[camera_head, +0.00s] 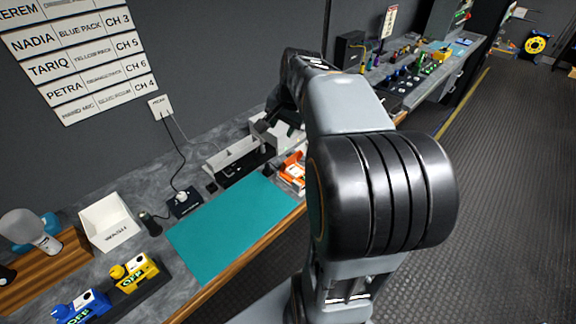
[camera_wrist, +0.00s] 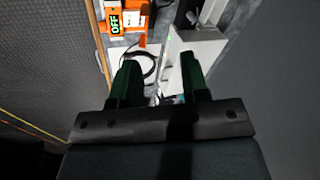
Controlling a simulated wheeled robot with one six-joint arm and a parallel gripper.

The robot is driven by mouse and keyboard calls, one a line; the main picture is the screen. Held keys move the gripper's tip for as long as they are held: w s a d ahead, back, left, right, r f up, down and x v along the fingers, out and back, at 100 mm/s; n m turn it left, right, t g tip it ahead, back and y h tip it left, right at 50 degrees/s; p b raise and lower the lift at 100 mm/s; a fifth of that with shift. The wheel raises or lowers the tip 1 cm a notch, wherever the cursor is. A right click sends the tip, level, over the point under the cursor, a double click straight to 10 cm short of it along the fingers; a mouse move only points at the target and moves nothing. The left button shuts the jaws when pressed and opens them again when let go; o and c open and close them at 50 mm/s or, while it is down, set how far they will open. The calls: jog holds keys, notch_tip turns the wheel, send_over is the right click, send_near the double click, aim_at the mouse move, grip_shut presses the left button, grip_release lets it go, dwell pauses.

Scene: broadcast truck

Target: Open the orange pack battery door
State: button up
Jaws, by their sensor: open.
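The orange pack (camera_head: 293,171) lies on the counter past the teal mat's far end, partly hidden by my arm in the head view. In the wrist view the orange pack (camera_wrist: 137,20) is at the top, left of centre, with a green "OFF" display. Its battery door cannot be made out clearly. My gripper (camera_wrist: 160,68) is open, its two dark fingers apart with nothing held between them. The fingers point toward the area just below the pack in the wrist view, apart from it. In the head view my arm hides most of the gripper.
A white box (camera_wrist: 202,50) stands close by the right finger, and a black cable (camera_wrist: 148,62) curls near the left finger. A teal mat (camera_head: 232,222) lies clear. Yellow (camera_head: 134,272) and blue (camera_head: 80,308) packs stand near the front left, beside a white tray (camera_head: 106,222).

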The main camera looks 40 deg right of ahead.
aim_at(289, 155)
jog(key=w+d+f+m+b, duration=0.2)
jog(key=d+f+m, duration=0.25)
jog(key=d, duration=0.35)
jog(key=shift+n, duration=0.35)
jog(key=x, duration=1.4)
jog(key=shift+s+a, duration=0.15)
jog(key=shift+a, duration=0.25)
grip_shut()
